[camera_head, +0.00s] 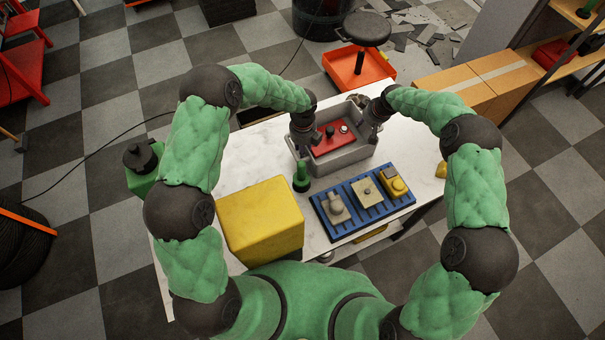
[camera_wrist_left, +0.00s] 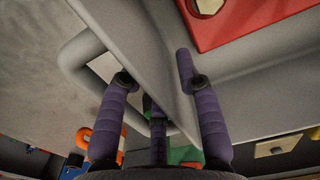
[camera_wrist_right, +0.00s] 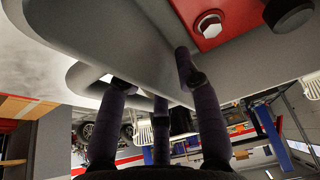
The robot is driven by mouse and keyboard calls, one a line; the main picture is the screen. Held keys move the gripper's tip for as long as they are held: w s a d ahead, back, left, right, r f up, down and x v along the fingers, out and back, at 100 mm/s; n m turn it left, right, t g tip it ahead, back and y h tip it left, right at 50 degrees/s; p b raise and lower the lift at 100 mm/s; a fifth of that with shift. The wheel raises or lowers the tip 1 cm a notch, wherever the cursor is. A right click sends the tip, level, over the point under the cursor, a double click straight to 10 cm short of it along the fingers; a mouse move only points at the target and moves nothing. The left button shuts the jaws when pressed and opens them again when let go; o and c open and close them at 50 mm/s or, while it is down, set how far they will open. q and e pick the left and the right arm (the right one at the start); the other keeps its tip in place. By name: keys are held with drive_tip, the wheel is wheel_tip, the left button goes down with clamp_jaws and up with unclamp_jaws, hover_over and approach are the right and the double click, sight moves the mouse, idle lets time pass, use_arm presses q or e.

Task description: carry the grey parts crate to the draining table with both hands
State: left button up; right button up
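The grey parts crate (camera_head: 346,165) is at the far end of the pale table (camera_head: 242,160), holding a red part (camera_head: 324,146) with bolts or knobs. My left gripper (camera_head: 305,132) is at its left side. In the left wrist view its fingers (camera_wrist_left: 154,72) straddle the crate wall by the loop handle and look closed on it. My right gripper (camera_head: 376,112) is at the right side; in the right wrist view its fingers (camera_wrist_right: 150,74) straddle that wall likewise. Some fingertips are hidden behind the handles. I cannot tell whether the crate is lifted, or which surface is the draining table.
A yellow box (camera_head: 262,220), a green bottle (camera_head: 301,178) and a blue tray (camera_head: 345,234) with several parts lie nearer me on the table. Beyond are a dark stool (camera_head: 366,28), an orange tray (camera_head: 345,70) and cardboard boxes (camera_head: 455,93). Loose tiles litter the floor behind.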

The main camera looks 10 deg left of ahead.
drive_tip(key=shift+s+r, duration=0.1)
drive_tip(key=shift+r, duration=0.3)
use_arm(q)
wheel_tip(320, 180, up, 12)
drive_tip(key=shift+f, duration=0.2)
use_arm(e)
drive_tip(key=v, duration=1.1)
drive_tip(key=shift+r, duration=0.1)
use_arm(q)
drive_tip(key=shift+s, duration=0.1)
use_arm(e)
drive_tip(key=shift+s+d, duration=0.1)
